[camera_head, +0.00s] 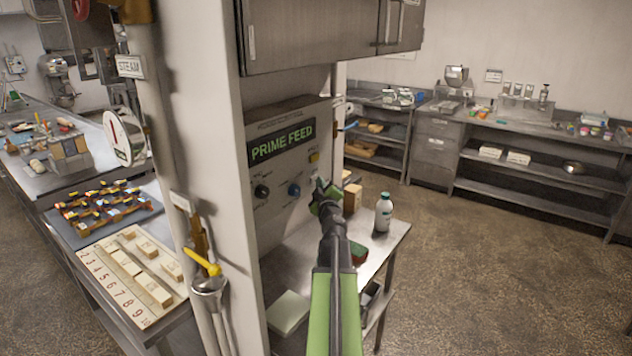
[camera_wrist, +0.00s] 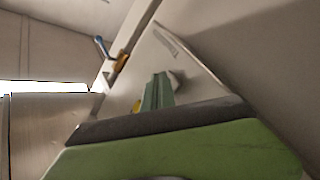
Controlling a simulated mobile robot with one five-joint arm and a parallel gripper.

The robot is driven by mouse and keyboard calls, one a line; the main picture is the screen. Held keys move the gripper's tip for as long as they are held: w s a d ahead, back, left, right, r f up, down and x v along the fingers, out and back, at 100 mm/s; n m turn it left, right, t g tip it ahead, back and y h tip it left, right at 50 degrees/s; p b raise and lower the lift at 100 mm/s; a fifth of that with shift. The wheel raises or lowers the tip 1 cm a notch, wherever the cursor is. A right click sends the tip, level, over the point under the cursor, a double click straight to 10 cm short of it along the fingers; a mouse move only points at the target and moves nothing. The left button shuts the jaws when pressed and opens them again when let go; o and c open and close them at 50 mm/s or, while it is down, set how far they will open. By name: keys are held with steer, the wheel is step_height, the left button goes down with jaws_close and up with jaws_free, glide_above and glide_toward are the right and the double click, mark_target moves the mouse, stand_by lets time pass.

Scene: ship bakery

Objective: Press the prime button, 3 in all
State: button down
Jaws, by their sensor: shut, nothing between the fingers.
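The control panel (camera_head: 275,222) with a green-lettered PRIME FEED display (camera_head: 282,142) is fixed under a cupboard. My gripper (camera_head: 322,187) is shut and empty at the panel's right side, below the yellow part. In the wrist view my gripper (camera_wrist: 157,90) points at the panel (camera_wrist: 130,75), with a pale round part (camera_wrist: 176,80) just beside its tip. I cannot tell whether they touch. I cannot make out which part is the prime button.
A metal table (camera_head: 385,238) below the panel holds a white bottle (camera_head: 384,212), a wooden block (camera_head: 352,198) and a pale pad (camera_head: 288,312). A pillar with a yellow-handled valve (camera_head: 205,263) stands left of the panel. Open floor (camera_head: 480,270) lies to the right.

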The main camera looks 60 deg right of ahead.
steer(key=shift+s, duration=0.85)
steer(key=shift+s, duration=2.5)
stand_by(0.6)
steer(key=s, duration=0.3)
steer(key=shift+s, duration=0.4)
steer(key=shift+w, duration=0.1)
steer(key=w, duration=0.8)
steer(key=shift+w, duration=0.3)
